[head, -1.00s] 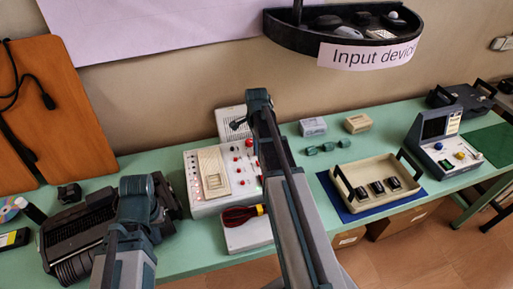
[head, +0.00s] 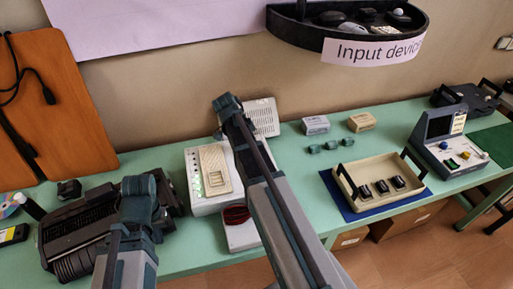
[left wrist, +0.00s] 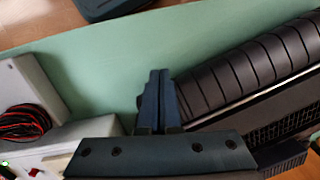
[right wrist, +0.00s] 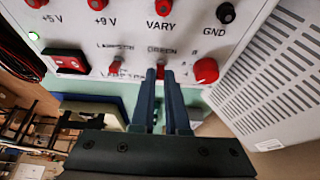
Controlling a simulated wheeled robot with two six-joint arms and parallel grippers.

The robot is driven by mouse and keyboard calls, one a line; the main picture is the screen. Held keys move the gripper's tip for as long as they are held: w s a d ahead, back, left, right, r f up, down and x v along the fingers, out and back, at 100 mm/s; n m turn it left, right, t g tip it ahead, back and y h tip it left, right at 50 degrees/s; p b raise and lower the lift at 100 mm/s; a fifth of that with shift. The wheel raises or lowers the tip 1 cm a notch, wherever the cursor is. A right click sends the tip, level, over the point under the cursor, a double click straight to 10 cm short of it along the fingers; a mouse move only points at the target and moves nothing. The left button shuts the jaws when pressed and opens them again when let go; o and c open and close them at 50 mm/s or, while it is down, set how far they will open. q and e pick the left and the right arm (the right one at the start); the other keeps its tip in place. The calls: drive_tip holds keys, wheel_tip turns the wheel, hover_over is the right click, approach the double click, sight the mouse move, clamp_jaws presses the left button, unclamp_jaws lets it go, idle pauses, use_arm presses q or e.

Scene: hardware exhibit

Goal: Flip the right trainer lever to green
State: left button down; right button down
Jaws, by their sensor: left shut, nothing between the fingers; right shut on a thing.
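The white trainer box (head: 200,200) with a cream breadboard stands at the middle of the table; my right arm hides much of its right side in the head view. In the right wrist view its panel shows a left red lever (right wrist: 116,67). The right lever (right wrist: 161,60), under the word GREEN, is mostly hidden at my fingertips; its exact tilt cannot be told. My right gripper (right wrist: 160,78) is shut on the right lever. My left gripper (left wrist: 158,90) is shut and empty, beside the black ribbed machine (left wrist: 245,75).
A red rocker switch (right wrist: 66,61) and a red knob (right wrist: 206,71) flank the levers. A grey slatted box (head: 262,116) stands behind the trainer. A cream tray (head: 402,190) lies to the right on a blue mat. Bare green tabletop (left wrist: 120,70) shows near my left gripper.

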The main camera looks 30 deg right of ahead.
use_arm(q)
drive_tip(key=shift+f+b, duration=1.05)
drive_tip(key=shift+f, duration=0.3)
use_arm(e)
drive_tip(key=shift+a+f+g+h, duration=0.1)
drive_tip(key=shift+a+g+h, duration=0.15)
drive_tip(key=shift+h, duration=0.35)
drive_tip(key=shift+a+f+g+h, duration=0.1)
drive_tip(key=shift+a+g+h, duration=0.1)
drive_tip(key=shift+h, duration=0.4)
drive_tip(key=c, duration=0.9)
unclamp_jaws()
drive_tip(key=shift+r, duration=0.1)
drive_tip(key=shift+w, duration=0.1)
use_arm(q)
wheel_tip(320, 180, up, 11)
drive_tip(key=p, duration=1.1)
use_arm(e)
drive_tip(key=shift+v, duration=6.85)
drive_tip(key=shift+a, duration=0.1)
